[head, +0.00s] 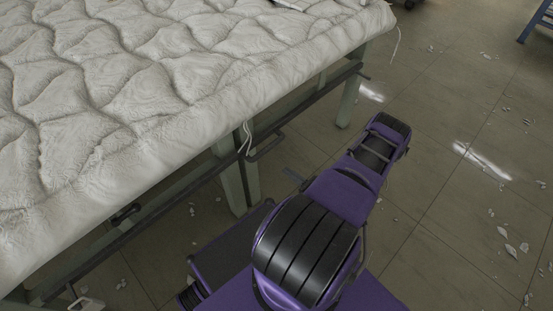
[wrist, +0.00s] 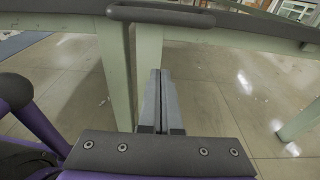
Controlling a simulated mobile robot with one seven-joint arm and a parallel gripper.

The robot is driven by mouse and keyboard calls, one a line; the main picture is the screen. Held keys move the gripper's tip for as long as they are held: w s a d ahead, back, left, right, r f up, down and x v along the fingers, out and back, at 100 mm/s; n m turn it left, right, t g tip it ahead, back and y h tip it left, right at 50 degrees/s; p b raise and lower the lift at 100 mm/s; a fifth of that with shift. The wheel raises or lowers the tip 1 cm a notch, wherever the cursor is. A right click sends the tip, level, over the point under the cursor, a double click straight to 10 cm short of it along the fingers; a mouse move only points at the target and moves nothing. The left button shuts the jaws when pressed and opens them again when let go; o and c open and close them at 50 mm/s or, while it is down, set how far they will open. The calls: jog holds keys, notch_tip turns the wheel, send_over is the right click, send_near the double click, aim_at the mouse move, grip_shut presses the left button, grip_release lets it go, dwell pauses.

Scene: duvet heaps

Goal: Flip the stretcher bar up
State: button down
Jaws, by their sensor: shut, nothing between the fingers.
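The stretcher bar appears to be the long dark rail (head: 185,191) along the near side of the mattress-topped frame. It crosses the pale green legs. A dark loop-shaped handle (head: 266,148) sits on it near the middle leg. In the wrist view, the dark rail (wrist: 262,26) spans the top, with the loop handle (wrist: 160,14) at its centre. My gripper (wrist: 160,74) has its grey fingers together and empty. They point toward a pale green leg, below the handle and apart from it. In the head view, my purple arm hides most of the gripper.
A white quilted mattress (head: 150,75) covers the frame and overhangs the rail. A pale green leg (head: 235,180) stands close to my gripper. White cords (head: 246,138) hang by the handle. Paper scraps (head: 503,233) litter the tiled floor, which is mostly open at right.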

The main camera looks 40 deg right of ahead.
aim_at(272, 143)
jog(key=w+f+b, duration=0.1)
jog(key=w+f, duration=0.1)
jog(key=w, duration=0.7)
jog(key=shift+a+r, duration=0.2)
jog(key=shift+r, duration=0.95)
jog(key=shift+a+r, duration=0.2)
jog(key=shift+r, duration=0.9)
jog(key=shift+r, duration=0.1)
notch_tip(272, 143, up, 7)
jog(key=p, duration=0.4)
jog(key=shift+f, duration=0.25)
